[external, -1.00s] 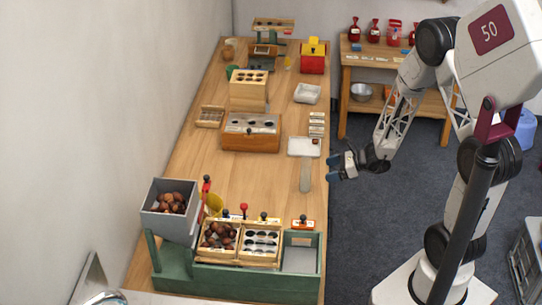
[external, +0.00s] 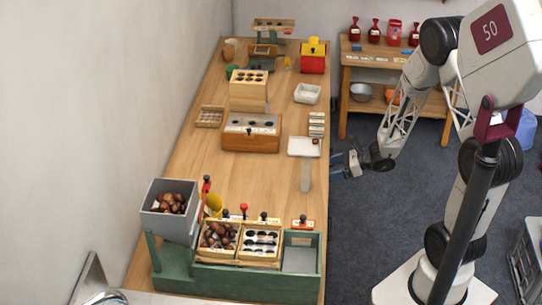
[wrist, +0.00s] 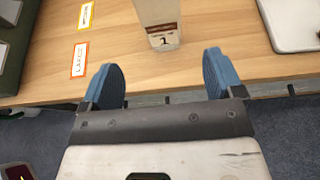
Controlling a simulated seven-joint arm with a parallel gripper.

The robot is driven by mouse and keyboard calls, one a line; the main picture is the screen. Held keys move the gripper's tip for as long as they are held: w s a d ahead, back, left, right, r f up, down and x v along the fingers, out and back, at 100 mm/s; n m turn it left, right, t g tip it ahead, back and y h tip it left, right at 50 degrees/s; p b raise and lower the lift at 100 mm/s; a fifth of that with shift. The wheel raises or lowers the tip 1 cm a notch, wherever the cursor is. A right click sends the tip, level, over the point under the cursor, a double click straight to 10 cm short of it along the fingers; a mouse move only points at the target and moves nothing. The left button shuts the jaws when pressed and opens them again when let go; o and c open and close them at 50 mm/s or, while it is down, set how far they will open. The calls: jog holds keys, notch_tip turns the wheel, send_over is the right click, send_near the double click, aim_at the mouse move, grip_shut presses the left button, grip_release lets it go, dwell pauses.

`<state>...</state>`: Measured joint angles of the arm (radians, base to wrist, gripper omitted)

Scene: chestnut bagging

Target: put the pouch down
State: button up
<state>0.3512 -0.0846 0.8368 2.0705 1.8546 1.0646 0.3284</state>
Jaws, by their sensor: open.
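A pale, narrow pouch (external: 305,176) rests on the right edge of the wooden table, in front of the white tray. In the wrist view the pouch (wrist: 156,12) shows a brown band and a label marked 1 at its near end; its far end is cut off. I cannot tell whether it stands or lies flat. My gripper (external: 337,166) is just off the table's right edge, beside the pouch and apart from it. In the wrist view my gripper (wrist: 163,76) is open, its blue fingers spread and empty, with the pouch ahead between them.
A white tray (external: 302,153) lies behind the pouch. A green stand (external: 240,284) with trays of chestnuts and a grey bin (external: 163,225) fills the table's front. A label card (wrist: 79,58) lies to the left. Red pouches (external: 374,31) stand on the back shelf.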

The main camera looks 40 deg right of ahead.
jog(key=s+a+r+n+g, duration=0.4)
jog(key=s+r+n, duration=0.1)
jog(key=r+n, duration=0.25)
jog(key=s+a+r+n+g, duration=0.3)
jog(key=s+a+r+n, duration=0.25)
jog(key=r, duration=0.35)
jog(key=s+d+r+n+h, duration=0.2)
jog(key=s+r+n+h, duration=0.2)
jog(key=s+r+n, duration=0.2)
jog(key=s+d+r+n+h, duration=0.3)
jog(key=s+r+n+h, duration=0.2)
jog(key=s, duration=0.5)
jog(key=shift+s+r+n+h, duration=0.3)
jog(key=shift+r+n, duration=1)
jog(key=shift+r, duration=0.5)
